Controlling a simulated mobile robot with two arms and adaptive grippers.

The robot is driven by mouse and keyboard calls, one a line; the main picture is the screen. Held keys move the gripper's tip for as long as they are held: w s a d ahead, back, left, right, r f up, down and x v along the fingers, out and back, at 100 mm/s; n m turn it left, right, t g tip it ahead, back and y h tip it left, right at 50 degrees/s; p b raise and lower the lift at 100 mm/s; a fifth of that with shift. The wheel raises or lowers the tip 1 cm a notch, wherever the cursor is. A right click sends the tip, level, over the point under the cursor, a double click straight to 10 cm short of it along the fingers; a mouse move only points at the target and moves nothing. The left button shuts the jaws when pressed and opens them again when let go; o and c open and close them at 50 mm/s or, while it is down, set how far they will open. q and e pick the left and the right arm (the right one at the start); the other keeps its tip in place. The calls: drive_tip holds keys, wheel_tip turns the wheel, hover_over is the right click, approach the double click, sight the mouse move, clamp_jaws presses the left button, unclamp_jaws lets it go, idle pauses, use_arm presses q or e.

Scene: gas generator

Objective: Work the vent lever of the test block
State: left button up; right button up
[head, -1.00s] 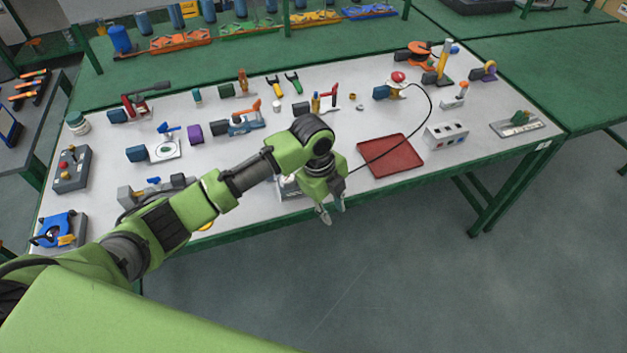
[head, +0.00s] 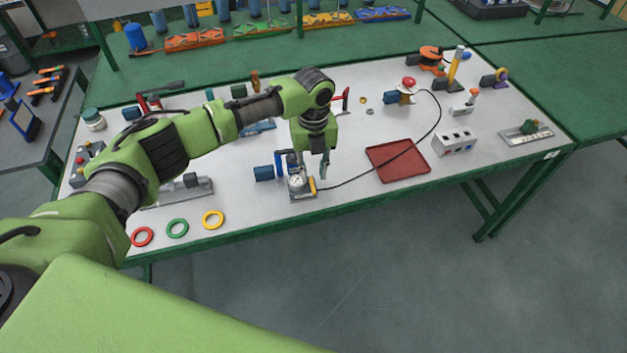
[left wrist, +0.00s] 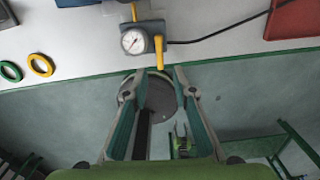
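The test block (head: 303,196) is a small grey block with a round white gauge (head: 297,181), near the front edge of the white table. Its yellow vent lever (head: 313,186) is on the right side of the gauge. In the left wrist view the gauge (left wrist: 133,41) shows at the top, with the yellow lever (left wrist: 159,50) beside it, pointing down the picture. My left gripper (head: 313,166) hangs just above and behind the block in the head view. Its fingers (left wrist: 160,74) are apart with nothing between them, and the lever lies just beyond the tips.
A black hose runs right from the block past a red tray (head: 397,158). Red, green and yellow rings (head: 213,219) lie front left. A grey socket box (head: 453,142) stands right. The front edge is close.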

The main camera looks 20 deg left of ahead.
sight(313, 188)
use_arm(q)
wheel_tip(313, 188, down, 6)
drive_tip(key=shift+r+p, duration=0.15)
drive_tip(key=shift+p, duration=0.25)
clamp_jaws()
